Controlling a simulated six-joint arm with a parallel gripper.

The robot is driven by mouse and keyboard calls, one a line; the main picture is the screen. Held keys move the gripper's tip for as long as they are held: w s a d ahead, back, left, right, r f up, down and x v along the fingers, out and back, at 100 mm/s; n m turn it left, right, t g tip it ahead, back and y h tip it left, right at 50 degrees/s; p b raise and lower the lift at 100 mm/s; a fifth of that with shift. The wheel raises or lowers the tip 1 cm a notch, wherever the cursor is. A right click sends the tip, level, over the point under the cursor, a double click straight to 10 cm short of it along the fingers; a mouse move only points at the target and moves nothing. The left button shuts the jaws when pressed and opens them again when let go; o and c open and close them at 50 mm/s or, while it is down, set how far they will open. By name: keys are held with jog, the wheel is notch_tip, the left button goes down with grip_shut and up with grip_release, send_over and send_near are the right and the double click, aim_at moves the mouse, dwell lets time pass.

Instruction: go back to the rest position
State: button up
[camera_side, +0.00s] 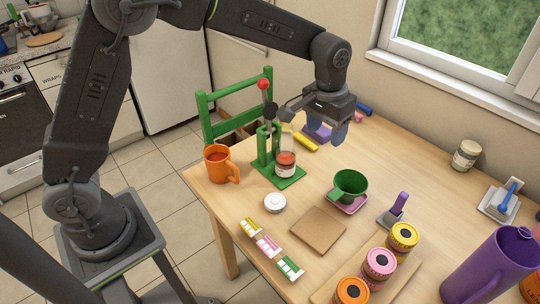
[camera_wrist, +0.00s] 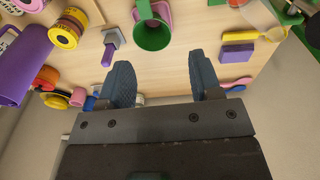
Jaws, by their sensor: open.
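My gripper (camera_side: 338,132) hangs above the back part of the wooden table (camera_side: 300,210) in the side view, fingers pointing down. In the wrist view its two blue fingers (camera_wrist: 162,62) are spread apart with nothing between them. A purple block (camera_side: 317,133) lies on the table near the gripper in the side view, and it also shows to the right of the fingers in the wrist view (camera_wrist: 237,53). The fingers appear clear of the table and its objects.
A green press (camera_side: 264,150) with a jar (camera_side: 285,165) stands at the table's back left, beside an orange mug (camera_side: 217,162). A window wall borders the table.

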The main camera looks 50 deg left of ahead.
jog(key=s+a+r+t, duration=0.2)
jog(key=s+a+r, duration=0.3)
jog(key=s+r, duration=0.3)
jog(key=s+a+t, duration=0.1)
jog(key=s+a, duration=0.2)
jog(key=s, duration=0.6)
jog(key=s+a+t, duration=0.1)
jog(key=s+a, duration=0.1)
jog(key=s, duration=0.7)
jog(key=shift+s+a+r+t, duration=0.25)
jog(key=shift+a+r+t, duration=0.05)
jog(key=shift+a+r, duration=0.1)
